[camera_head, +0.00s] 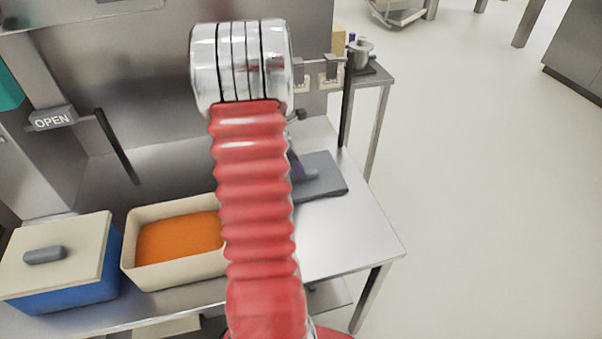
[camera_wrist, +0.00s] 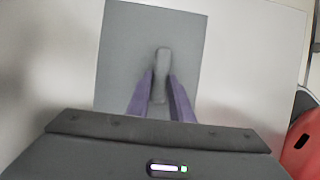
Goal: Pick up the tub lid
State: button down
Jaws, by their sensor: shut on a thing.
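A flat grey lid (camera_head: 325,182) with an upright grey handle is on the right part of the steel table, partly hidden behind my red arm. In the wrist view the same lid (camera_wrist: 120,50) fills the upper middle, with its handle (camera_wrist: 162,62) between the two purple fingers. My gripper (camera_wrist: 160,82) is shut on the handle; a bit of it (camera_head: 302,172) shows above the lid in the head view. I cannot tell whether the lid touches the table. An open cream tub (camera_head: 150,276) with orange contents stands left of my arm.
A blue tub (camera_head: 75,297) with a cream lid (camera_head: 75,240) stands at the far left. A dark bar (camera_head: 117,147) and an OPEN sign (camera_head: 52,119) are behind. The steel table (camera_head: 345,235) is clear at its front right.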

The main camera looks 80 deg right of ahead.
jog(key=shift+r, duration=0.1)
notch_tip(320, 180, up, 10)
dwell(0.4)
